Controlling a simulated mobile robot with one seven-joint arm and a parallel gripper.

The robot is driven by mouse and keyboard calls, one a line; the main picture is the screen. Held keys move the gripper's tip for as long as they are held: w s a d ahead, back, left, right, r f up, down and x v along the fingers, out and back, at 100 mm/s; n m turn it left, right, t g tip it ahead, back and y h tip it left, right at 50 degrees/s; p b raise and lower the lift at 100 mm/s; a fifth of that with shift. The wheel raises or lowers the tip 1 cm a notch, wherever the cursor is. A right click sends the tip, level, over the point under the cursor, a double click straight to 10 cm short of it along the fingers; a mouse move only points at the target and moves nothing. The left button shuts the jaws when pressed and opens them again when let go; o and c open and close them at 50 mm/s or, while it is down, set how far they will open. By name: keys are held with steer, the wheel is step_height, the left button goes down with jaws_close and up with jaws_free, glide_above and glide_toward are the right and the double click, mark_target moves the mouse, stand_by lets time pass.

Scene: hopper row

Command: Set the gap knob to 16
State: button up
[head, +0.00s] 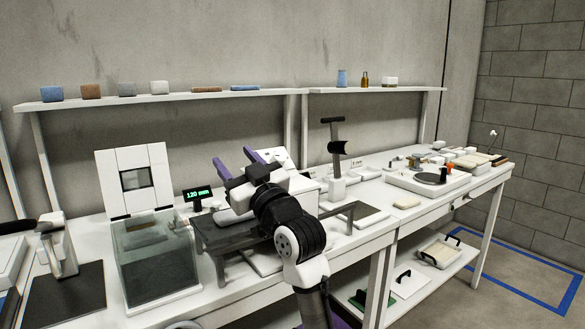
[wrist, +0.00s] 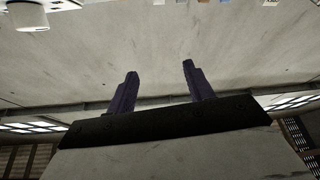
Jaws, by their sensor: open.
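My gripper (head: 236,161) is open and empty in the head view, its two purple fingers apart and raised over the bench. The wrist view also shows the spread fingers (wrist: 159,70) against a bare grey surface. A small black display (head: 198,194) with green digits, seemingly 120 mm, stands on the bench just left of my gripper. A white machine (head: 278,156) is partly visible behind my gripper and arm. I cannot make out the gap knob in either view; my arm covers part of this area.
A clear-walled box (head: 155,265) with a white framed panel (head: 134,180) behind it stands left of my arm. A dark grey stand (head: 222,240) is close beside my arm. A wall shelf (head: 165,99) with small blocks runs above. A black-topped post (head: 336,160) stands to the right.

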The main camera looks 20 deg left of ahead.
steer(key=w+d+f+m+g+h, duration=0.1)
steer(key=w+d+f+h, duration=0.2)
steer(key=w+d, duration=0.6)
steer(key=g, duration=0.2)
glide_toward(284, 161)
steer(key=shift+h, duration=0.3)
steer(key=p+x, duration=0.2)
steer(key=x, duration=0.7)
steer(key=shift+w+a+r, duration=0.1)
steer(key=shift+a+r, duration=0.05)
steer(key=shift+r, duration=0.05)
steer(key=shift+c, duration=0.4)
steer(key=c, duration=0.9)
